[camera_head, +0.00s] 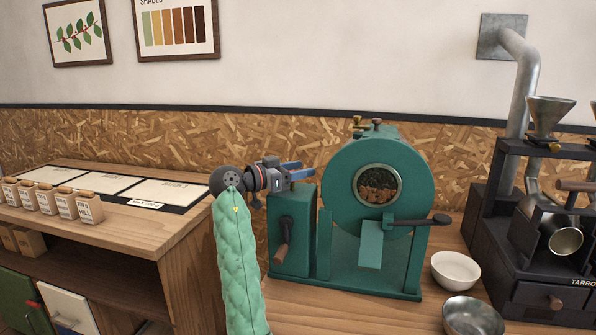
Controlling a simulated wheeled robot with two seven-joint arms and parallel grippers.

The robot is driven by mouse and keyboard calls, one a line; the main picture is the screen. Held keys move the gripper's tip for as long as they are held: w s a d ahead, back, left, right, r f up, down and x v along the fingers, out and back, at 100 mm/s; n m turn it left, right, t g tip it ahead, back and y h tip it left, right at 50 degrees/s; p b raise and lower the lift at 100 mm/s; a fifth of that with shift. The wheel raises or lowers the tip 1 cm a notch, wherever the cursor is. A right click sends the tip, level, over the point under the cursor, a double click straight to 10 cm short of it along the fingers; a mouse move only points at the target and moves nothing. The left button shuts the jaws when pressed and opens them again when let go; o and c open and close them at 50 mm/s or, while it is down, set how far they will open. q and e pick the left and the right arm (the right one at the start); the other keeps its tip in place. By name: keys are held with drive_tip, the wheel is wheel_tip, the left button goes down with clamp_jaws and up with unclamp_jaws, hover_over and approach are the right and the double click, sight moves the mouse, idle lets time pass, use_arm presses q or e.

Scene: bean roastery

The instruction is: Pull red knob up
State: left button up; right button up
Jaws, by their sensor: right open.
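The green roasting drum (340,190) stands on the wooden counter, with a round window full of beans. Two small knobs sit on its top: a brassy one (357,119) and a dark reddish-brown one (377,122). I cannot tell for sure which, if either, is the red knob. My right gripper (297,170) has blue fingers and is open, level and pointing right. It is just above the green box (293,243) left of the drum, lower than the top knobs and apart from them. The gripper may hide part of the machine behind it. My left gripper is not in view.
A dark lever (435,220) juts from the drum's front, and a crank handle (282,256) from the green box. A white bowl (456,270) and a metal bowl (472,317) stand at right, before a black machine (560,297). The space above the drum is free.

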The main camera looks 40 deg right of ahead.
drive_tip(key=shift+a, duration=0.1)
drive_tip(key=shift+a+f, duration=0.1)
drive_tip(key=shift+a, duration=0.2)
drive_tip(key=a, duration=0.2)
drive_tip(key=a+b, duration=0.1)
drive_tip(key=a, duration=0.3)
drive_tip(key=shift+w, duration=0.3)
drive_tip(key=shift+a, duration=0.5)
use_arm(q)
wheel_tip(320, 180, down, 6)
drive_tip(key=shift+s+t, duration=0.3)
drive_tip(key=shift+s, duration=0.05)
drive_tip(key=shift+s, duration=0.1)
